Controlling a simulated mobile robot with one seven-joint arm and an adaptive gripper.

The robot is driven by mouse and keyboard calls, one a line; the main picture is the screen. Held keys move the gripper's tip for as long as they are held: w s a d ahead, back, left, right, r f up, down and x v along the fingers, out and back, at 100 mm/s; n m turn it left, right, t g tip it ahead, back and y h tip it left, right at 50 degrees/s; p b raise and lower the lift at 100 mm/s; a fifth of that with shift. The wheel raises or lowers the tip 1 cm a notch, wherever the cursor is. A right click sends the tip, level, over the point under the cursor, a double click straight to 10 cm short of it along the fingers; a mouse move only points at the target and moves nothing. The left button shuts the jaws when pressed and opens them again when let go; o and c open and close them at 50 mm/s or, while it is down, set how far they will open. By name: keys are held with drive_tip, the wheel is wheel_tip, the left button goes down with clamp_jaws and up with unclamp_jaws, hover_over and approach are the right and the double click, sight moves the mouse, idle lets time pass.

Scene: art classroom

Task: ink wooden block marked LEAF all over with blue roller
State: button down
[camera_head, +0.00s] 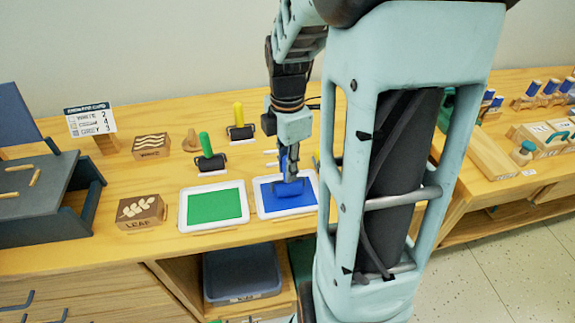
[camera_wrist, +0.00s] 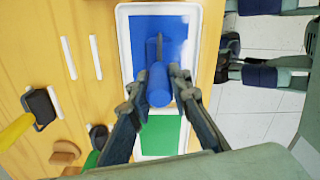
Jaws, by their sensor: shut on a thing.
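The wooden block marked LEAF (camera_head: 140,211) sits near the front edge of the table, left of the green tray, with a pale leaf pattern on its top. My gripper (camera_head: 290,177) is over the blue ink tray (camera_head: 262,207), and its fingers are shut on the blue roller (camera_wrist: 158,88) by its handle. In the head view the roller's dark blue drum (camera_head: 289,188) is at the ink surface; I cannot tell whether it touches. In the wrist view the blue tray (camera_wrist: 124,60) lies under the roller, with a pale patch in the ink at upper right.
The green ink tray (camera_head: 183,213) stands between the block and the blue tray. Behind are a green roller (camera_head: 206,146), a yellow roller (camera_head: 239,118) and a wave-pattern block (camera_head: 151,146). A grey press (camera_head: 40,205) stands at the left.

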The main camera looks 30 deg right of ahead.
drive_tip(key=shift+r+p, duration=2.55)
drive_tip(key=shift+r, duration=0.7)
drive_tip(key=shift+w, duration=0.1)
drive_tip(key=w+a+r+m+p, duration=0.1)
drive_tip(key=w+a+m+p, duration=0.2)
drive_tip(key=m, duration=0.6)
drive_tip(key=w+a+r+m+p, duration=0.1)
drive_tip(key=w+a+m+p, duration=0.3)
drive_tip(key=a+m+p, duration=0.2)
drive_tip(key=shift+a+m+p, duration=0.4)
drive_tip(key=shift+a+m, duration=0.5)
drive_tip(key=shift+m, duration=0.5)
drive_tip(key=shift+s+a, duration=0.15)
drive_tip(key=shift+a, duration=0.05)
